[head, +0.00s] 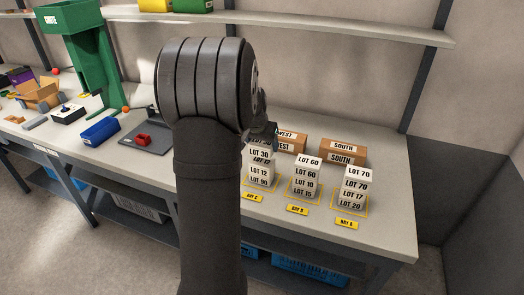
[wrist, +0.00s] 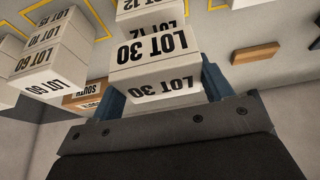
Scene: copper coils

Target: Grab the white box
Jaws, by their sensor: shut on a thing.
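A white box marked LOT 30 (wrist: 152,52) sits between the two blue fingers of my gripper (wrist: 162,88) in the wrist view. The gripper is shut on it. In the head view my gripper (head: 265,133) is partly hidden behind my arm, at the top of the left stack, and the LOT 30 box (head: 260,153) shows just below it. A white box marked LOT 12 (head: 259,172) is under it in that stack, with LOT 90 (head: 258,182) at the bottom. I cannot tell whether the LOT 30 box touches the box below.
Brown boxes marked WEST (head: 292,142) and SOUTH (head: 343,151) stand behind. A blue bin (head: 101,130) is at the left. A shelf (head: 330,27) runs above.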

